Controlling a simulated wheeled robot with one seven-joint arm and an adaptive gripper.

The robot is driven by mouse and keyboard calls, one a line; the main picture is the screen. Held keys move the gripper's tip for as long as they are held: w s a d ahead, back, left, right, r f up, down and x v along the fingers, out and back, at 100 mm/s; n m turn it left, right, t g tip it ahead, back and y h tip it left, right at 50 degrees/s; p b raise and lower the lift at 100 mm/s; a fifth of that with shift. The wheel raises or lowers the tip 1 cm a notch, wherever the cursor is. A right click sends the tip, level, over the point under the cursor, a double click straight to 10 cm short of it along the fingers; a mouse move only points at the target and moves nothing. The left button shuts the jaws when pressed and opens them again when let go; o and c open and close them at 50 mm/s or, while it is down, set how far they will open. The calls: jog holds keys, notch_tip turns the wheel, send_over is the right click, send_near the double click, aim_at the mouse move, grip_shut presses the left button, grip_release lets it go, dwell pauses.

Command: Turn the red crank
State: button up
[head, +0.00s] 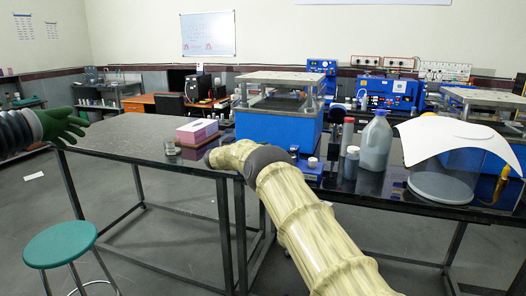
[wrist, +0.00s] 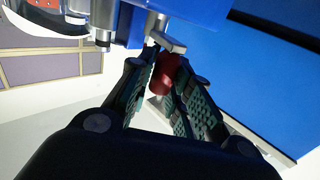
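In the wrist view, the red crank handle (wrist: 165,74) sits between the two fingertips of my gripper (wrist: 166,70). The green ridged finger pads lie against its left and right sides, so the gripper looks shut on it. A grey metal crank arm (wrist: 166,42) joins the handle to a short shaft under a blue body (wrist: 205,12). In the head view, the blue press-like machine (head: 275,127) with a metal top plate stands on the table behind my cream-sleeved arm. The crank and my gripper are hidden there.
A pink-and-white box (head: 197,131) and a glass beaker (head: 172,146) stand left of the machine. Bottles, including a large grey one (head: 375,145), and a curved white cover (head: 455,138) stand right. A green stool (head: 60,243) is front left. A green glove (head: 60,123) juts in at left.

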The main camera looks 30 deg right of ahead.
jog(key=o, duration=0.3)
jog(key=shift+d, duration=0.15)
jog(key=shift+a, duration=0.25)
jog(key=a, duration=1.1)
jog(key=shift+w+a, duration=0.25)
jog(key=shift+a, duration=0.15)
jog(key=shift+a+f, duration=0.1)
